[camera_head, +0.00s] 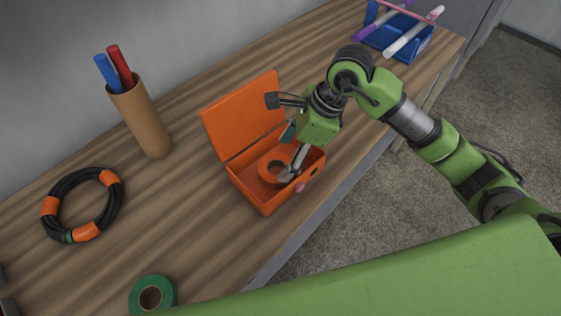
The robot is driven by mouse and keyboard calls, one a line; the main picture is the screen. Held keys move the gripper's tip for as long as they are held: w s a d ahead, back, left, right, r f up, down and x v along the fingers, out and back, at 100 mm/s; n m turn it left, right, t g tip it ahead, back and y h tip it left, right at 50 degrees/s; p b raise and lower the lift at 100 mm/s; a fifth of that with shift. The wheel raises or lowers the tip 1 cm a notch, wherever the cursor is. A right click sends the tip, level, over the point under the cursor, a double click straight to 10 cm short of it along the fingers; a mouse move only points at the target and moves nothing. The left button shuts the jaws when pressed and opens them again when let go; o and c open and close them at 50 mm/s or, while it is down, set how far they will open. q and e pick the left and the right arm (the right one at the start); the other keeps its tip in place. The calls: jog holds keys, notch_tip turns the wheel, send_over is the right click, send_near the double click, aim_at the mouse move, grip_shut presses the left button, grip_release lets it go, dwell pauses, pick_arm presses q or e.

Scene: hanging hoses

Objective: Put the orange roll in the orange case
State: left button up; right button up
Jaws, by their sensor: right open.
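The orange case (237,116) stands open on the bench, its lid raised toward the wall side. The orange roll (266,177) lies inside the case's box, its hole facing up. My right gripper (279,138) is spread open above the case. One finger reaches down over the right part of the roll and hides some of it; the other points left in front of the lid. I cannot tell whether the lower finger touches the roll. My left gripper does not show clearly.
A cardboard tube (142,118) with blue and red markers stands at the left. A coiled black hose (66,188) and a green tape roll (150,295) lie on the wooden bench (190,225). A blue bin (398,38) with rods is at the back right.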

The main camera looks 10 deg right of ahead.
jog(key=v, duration=0.7)
jog(key=shift+r, duration=0.25)
jog(key=shift+d, duration=0.1)
